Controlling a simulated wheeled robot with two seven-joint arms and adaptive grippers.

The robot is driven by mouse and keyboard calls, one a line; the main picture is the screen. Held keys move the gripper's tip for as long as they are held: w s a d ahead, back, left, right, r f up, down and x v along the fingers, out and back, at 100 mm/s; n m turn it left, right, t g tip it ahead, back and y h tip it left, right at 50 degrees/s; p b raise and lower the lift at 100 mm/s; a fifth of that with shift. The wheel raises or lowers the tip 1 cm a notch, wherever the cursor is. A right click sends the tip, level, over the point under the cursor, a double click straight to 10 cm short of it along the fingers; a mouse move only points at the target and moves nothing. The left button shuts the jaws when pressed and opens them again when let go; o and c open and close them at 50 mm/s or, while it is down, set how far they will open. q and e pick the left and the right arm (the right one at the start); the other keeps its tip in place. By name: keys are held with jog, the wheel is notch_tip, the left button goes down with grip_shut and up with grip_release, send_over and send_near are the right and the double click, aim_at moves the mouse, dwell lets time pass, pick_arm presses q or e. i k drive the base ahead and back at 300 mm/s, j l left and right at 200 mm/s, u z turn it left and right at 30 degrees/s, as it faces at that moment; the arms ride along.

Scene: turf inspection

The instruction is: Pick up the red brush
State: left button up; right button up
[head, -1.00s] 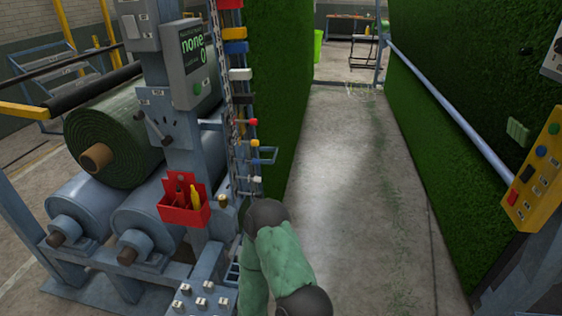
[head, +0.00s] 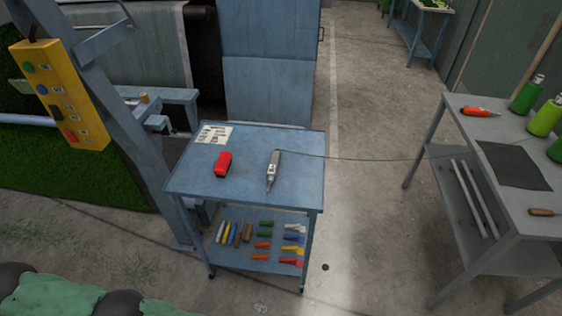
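A red block-shaped thing with a dark side, which looks like the red brush (head: 223,164), lies on the blue top of a small cart (head: 200,186), left of its middle. A grey pen-shaped tool (head: 273,170) with a thin green cord lies to its right on the same top, apart from it. Neither of my grippers is in view. Only green and dark parts of my own arm show at the bottom left, well short of the cart.
The cart's lower shelf holds several coloured tools (head: 264,245). A yellow button panel (head: 59,95) on a slanted post stands at left. A second table (head: 455,128) with green cones stands at right. The cord spans the gap between. Bare floor (head: 365,230) lies there.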

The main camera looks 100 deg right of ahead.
aim_at(221, 167)
jog(key=z, duration=3.05)
